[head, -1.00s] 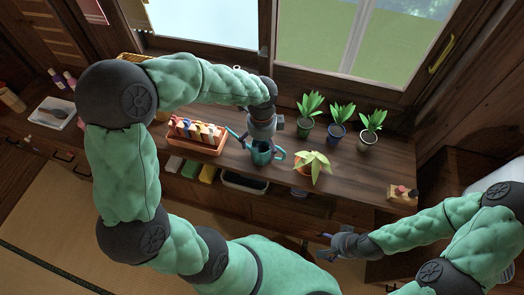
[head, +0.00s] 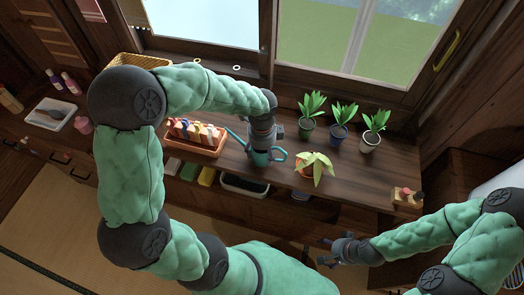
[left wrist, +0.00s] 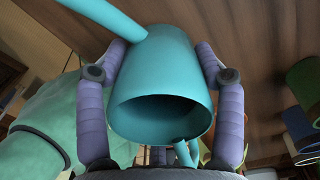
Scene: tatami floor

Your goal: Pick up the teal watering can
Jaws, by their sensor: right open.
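The teal watering can (head: 259,159) is on the wooden counter in the head view, its spout to the left and its loop handle to the right. My left gripper (head: 262,148) comes down on it from above and hides much of its body. In the left wrist view the can (left wrist: 165,75) fills the middle, its open mouth towards the camera. The two purple fingers of my left gripper (left wrist: 160,52) lie on opposite sides of its body, tips against the wall. My right gripper (head: 328,253) is open and empty in front of the counter.
An orange planter box (head: 196,140) with several coloured items stands left of the can. A potted plant (head: 313,167) stands close on its right. Three potted plants (head: 341,125) stand behind to the right. The counter front between plant and small wooden block (head: 407,196) is clear.

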